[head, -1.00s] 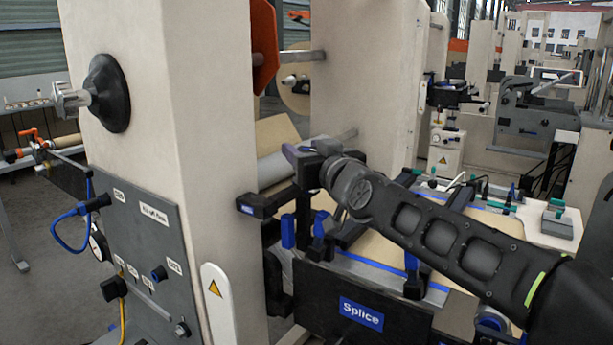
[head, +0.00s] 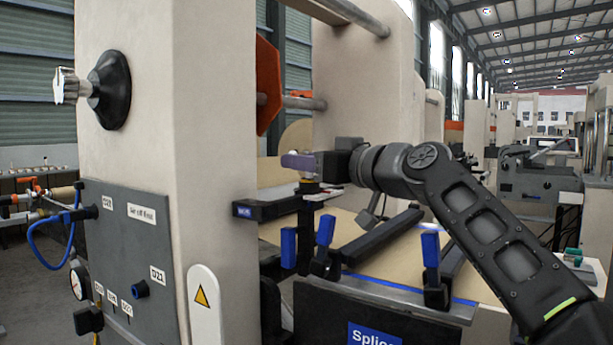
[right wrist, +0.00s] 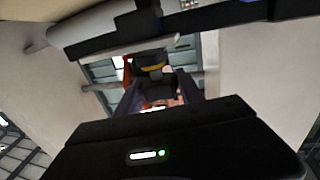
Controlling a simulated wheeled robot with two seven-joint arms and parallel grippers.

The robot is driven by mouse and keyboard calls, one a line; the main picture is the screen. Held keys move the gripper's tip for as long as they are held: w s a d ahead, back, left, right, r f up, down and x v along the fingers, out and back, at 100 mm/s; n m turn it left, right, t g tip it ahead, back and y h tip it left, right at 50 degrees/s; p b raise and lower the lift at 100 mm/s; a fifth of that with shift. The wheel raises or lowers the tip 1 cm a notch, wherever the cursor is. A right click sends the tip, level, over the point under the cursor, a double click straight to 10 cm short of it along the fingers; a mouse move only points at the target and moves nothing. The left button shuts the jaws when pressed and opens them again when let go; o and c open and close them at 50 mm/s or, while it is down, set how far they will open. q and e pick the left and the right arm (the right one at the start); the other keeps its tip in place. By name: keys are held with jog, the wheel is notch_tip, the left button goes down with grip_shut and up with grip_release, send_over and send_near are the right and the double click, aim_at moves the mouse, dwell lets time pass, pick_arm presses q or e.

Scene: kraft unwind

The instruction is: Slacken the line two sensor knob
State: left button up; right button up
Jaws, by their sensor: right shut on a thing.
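My right gripper (head: 297,162) reaches in from the right, its purple-grey fingers above the end of a black bracket bar (head: 275,208) beside the near pillar. It is shut on a small dark knob with a yellow band, which shows between the fingers in the right wrist view (right wrist: 151,68). In the head view, only a small yellow and dark part (head: 313,187) shows under the fingers; the rest of the knob is hidden. No label on the knob can be read. My left gripper is not in view.
The beige pillar (head: 195,130) stands close on the left with a grey valve panel (head: 125,235). Blue-handled clamps (head: 430,250) stand over the splice table (head: 400,290), below my right arm. An orange plate (head: 268,85) is behind the pillar.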

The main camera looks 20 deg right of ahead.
jog(key=shift+f, duration=0.2)
jog(key=o, duration=1.4)
jog(key=shift+r, duration=0.1)
jog(key=shift+r, duration=0.1)
notch_tip(320, 180, up, 10)
jog(key=p, duration=0.6)
